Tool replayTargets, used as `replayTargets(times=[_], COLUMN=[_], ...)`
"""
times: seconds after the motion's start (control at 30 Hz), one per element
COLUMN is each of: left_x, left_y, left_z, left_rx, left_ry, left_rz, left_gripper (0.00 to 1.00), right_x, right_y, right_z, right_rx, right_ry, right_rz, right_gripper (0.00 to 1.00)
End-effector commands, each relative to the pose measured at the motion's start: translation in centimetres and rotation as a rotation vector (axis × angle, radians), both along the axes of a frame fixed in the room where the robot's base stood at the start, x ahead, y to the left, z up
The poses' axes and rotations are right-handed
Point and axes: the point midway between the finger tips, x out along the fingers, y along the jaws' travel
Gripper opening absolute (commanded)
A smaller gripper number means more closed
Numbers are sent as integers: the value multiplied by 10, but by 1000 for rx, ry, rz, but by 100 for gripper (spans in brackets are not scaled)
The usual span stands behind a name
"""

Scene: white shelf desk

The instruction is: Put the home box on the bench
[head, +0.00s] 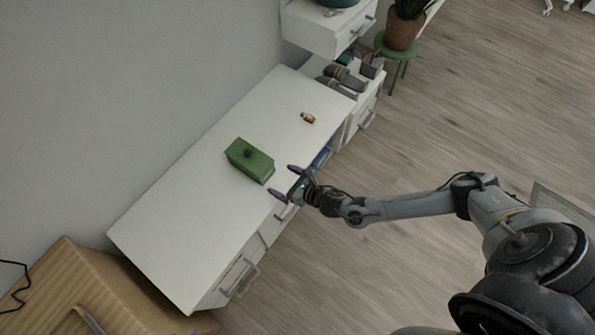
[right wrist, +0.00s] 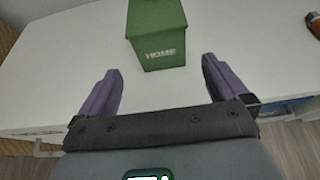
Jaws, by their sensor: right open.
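The home box is a green box (head: 250,161) with a dark knob on top, standing on the white desk (head: 190,215). In the right wrist view the box (right wrist: 157,35) shows the word HOME on its near face. My right gripper (head: 283,181) is open and empty at the desk's front edge, just short of the box. In the right wrist view its two purple fingers (right wrist: 160,88) are spread apart, with the box ahead between them and not touched. My left gripper is not in view. I cannot make out which thing is the bench.
A small orange-brown bottle (head: 308,118) lies on the desk beyond the box. White drawers with dark items (head: 343,78) stand at the far end, near a potted plant (head: 402,32) on a green stool. Wood floor is open at right.

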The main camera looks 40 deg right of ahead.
Motion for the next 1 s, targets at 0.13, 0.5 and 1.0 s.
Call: replayTargets(times=[0.13, 0.5, 1.0], left_x=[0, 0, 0], left_y=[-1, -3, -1], left_z=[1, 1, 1], left_rx=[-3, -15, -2], left_ry=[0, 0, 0], left_rz=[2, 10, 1], left_gripper=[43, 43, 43], right_x=[-7, -63, -189], right_y=[12, 99, 32], right_z=[2, 39, 112], right_rx=[79, 1006, 2010], right_ry=[38, 507, 565], right_rz=[-40, -685, -2103], right_gripper=[100, 100, 100])
